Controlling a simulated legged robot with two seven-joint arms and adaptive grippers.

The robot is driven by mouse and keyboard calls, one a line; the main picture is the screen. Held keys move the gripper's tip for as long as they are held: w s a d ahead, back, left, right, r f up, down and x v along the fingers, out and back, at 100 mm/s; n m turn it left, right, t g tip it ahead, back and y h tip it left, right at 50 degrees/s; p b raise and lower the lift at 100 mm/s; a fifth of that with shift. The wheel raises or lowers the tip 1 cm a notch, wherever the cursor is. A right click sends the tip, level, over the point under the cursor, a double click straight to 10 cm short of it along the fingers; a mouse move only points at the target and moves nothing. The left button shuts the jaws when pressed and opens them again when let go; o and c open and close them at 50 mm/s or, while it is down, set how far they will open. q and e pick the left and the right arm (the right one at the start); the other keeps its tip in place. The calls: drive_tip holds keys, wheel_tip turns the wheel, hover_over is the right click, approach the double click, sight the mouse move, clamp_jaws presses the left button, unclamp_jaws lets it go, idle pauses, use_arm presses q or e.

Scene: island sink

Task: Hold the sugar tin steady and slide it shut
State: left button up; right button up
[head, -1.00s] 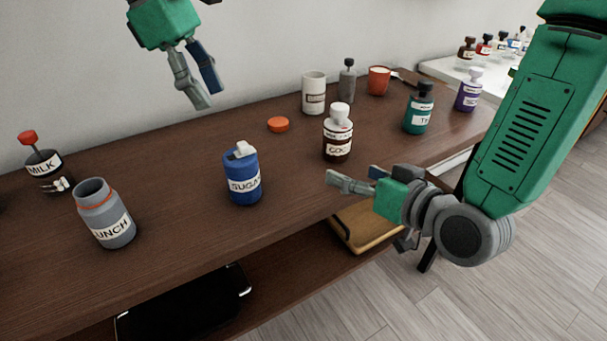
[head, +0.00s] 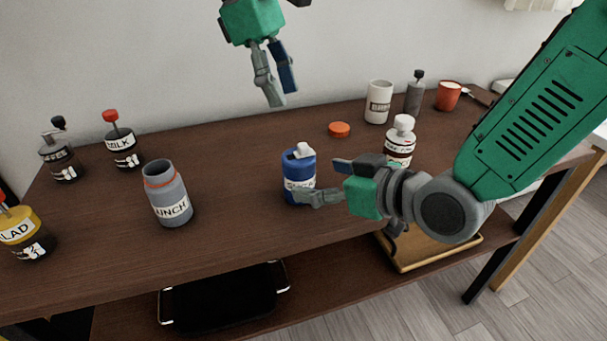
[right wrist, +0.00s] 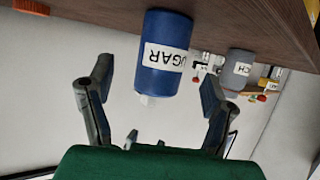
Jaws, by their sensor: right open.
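The sugar tin (head: 298,170) is a blue upright can with a white label, standing on the brown table. Its white top piece (head: 303,150) sits on the top; I cannot tell how far it is slid. My right gripper (head: 323,181) is open at the tin's right front, one finger overlapping its label. In the right wrist view the tin (right wrist: 165,50) appears upside down, centred in the gap between the open fingers (right wrist: 157,78), with no clear contact. My left gripper (head: 283,97) is open and empty, high behind the tin.
The lunch jar (head: 168,193) stands left of the tin. An orange lid (head: 339,130) lies behind. Milk (head: 122,148) and other bottles stand at left. A tray (head: 225,300) is on the lower shelf.

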sight(300, 176)
drive_tip(key=x, duration=0.5)
drive_tip(key=shift+w+a+f, duration=0.1)
drive_tip(key=shift+a, duration=0.3)
drive_tip(key=shift+d, duration=0.1)
drive_tip(key=shift+c, duration=1.2)
drive_tip(key=c, duration=1.1)
